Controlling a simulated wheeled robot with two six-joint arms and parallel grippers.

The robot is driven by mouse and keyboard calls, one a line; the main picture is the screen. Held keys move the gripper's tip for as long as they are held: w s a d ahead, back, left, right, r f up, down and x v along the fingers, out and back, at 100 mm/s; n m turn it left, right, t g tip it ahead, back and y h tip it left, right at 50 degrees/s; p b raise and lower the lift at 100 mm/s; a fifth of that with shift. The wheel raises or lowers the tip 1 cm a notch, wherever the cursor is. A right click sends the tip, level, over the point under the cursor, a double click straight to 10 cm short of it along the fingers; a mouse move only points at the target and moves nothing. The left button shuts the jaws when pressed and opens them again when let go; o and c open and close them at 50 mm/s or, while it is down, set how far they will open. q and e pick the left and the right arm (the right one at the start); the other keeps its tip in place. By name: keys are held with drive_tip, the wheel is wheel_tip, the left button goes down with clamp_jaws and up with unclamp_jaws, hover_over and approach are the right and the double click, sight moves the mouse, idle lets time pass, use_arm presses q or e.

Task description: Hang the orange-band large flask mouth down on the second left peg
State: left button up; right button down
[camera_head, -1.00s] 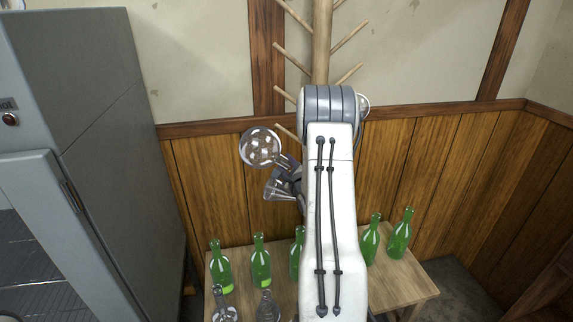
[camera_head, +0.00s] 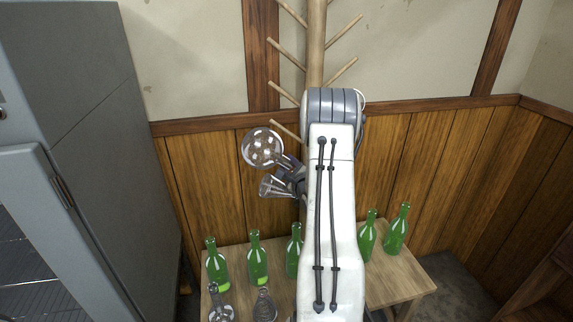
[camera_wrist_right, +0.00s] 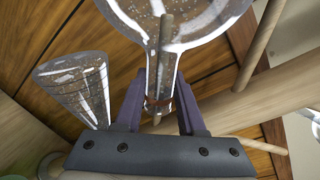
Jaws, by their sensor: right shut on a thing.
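The orange-band large flask (camera_head: 262,147) is clear glass with a round bulb, tilted with its bulb to the upper left. My right gripper (camera_head: 292,174) is shut on its neck. The peg rack (camera_head: 317,45) has several left pegs; a low one (camera_head: 285,129) ends close to the bulb. My forearm hides the lower post. My left gripper is out of view.
A clear conical flask (camera_head: 273,186) is close beside the gripper, also left of it in the wrist view (camera_wrist_right: 75,88). Several green bottles (camera_head: 257,262) and clear glassware (camera_head: 264,307) stand on the wooden table (camera_head: 400,286). A grey cabinet (camera_head: 80,130) is at left.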

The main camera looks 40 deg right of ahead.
drive_tip(key=shift+s+d+f, duration=0.1)
drive_tip(key=shift+d+f, duration=0.1)
idle(0.5)
drive_tip(key=shift+c, duration=2.1)
unclamp_jaws()
drive_tip(key=v, duration=1)
drive_tip(key=shift+s, duration=0.25)
